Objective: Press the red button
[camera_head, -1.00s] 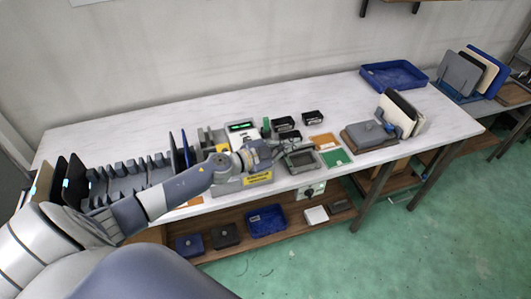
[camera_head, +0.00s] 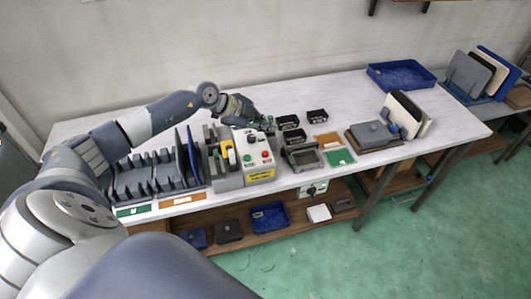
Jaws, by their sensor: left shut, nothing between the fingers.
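The red button (camera_head: 265,154) is a small round knob on the sloped top of a control box (camera_head: 260,175) with a yellow label on its front. A green button (camera_head: 266,162) and other small controls sit close by on the same face. My left arm reaches in from the left, over the back of the bench. My left gripper (camera_head: 268,129) is shut and empty, behind and above the box, apart from the red button. The red button shows clear in front of it. My right gripper is not in view.
A device with a yellow part (camera_head: 228,154) stands left of the box, and dark upright panels (camera_head: 187,158) stand further left. Black bins (camera_head: 290,130) and a grey tray (camera_head: 304,158) are to the right. A blue tray (camera_head: 401,75) lies at the back right, with bare white bench (camera_head: 345,105) before it.

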